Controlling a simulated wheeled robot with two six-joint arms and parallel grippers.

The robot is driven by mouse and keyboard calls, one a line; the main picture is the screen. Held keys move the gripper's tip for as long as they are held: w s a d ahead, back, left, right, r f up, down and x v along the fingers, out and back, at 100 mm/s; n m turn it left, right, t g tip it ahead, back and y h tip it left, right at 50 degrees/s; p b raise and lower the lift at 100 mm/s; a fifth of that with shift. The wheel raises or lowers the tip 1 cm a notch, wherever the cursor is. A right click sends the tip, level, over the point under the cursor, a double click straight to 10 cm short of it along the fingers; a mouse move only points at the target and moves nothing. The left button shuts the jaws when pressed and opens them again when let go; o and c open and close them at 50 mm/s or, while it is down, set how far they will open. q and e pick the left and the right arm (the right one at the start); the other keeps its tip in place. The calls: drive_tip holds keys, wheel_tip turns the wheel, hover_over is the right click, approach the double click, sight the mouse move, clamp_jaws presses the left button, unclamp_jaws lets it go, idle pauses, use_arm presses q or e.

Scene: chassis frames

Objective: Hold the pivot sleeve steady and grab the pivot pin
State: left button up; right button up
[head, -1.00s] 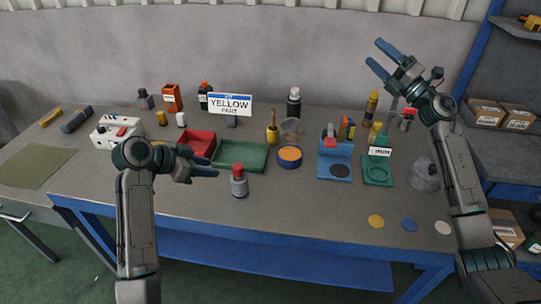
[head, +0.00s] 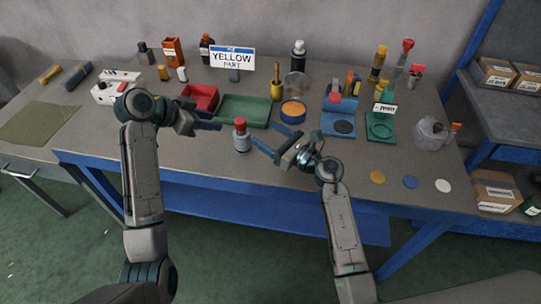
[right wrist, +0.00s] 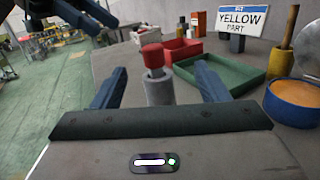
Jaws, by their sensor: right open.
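The pivot sleeve (head: 242,143) is a grey upright cylinder on the table in front of the green tray. The pivot pin (head: 240,124) shows a red head and a short grey shank standing in its top. My left gripper (head: 217,122) is just left of the sleeve, fingers apart and pointing at it, not around it. My right gripper (head: 268,144) is open to the right of the sleeve. In the right wrist view the sleeve (right wrist: 159,88) and the red pin head (right wrist: 153,55) stand ahead, between my fingers in the picture; nothing is gripped.
Behind stand the green tray (head: 222,119), red tray (head: 211,101) and a blue-rimmed round dish (head: 292,118). The sign reading YELLOW PART (head: 233,57) is further back. Blue (head: 339,127) and green (head: 386,125) fixtures and flat discs (head: 411,182) lie to the right.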

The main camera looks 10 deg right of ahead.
drive_tip(key=h, duration=0.2)
approach(248, 143)
drive_tip(key=shift+w+a+r, duration=0.1)
drive_tip(key=shift+w+a, duration=0.3)
drive_tip(key=shift+w, duration=0.2)
drive_tip(key=shift+w+a, duration=0.1)
drive_tip(key=x, duration=1)
drive_tip(key=shift+w+a, duration=0.1)
drive_tip(key=shift+w, duration=0.05)
drive_tip(key=shift+c, duration=0.5)
drive_tip(key=c, duration=1.1)
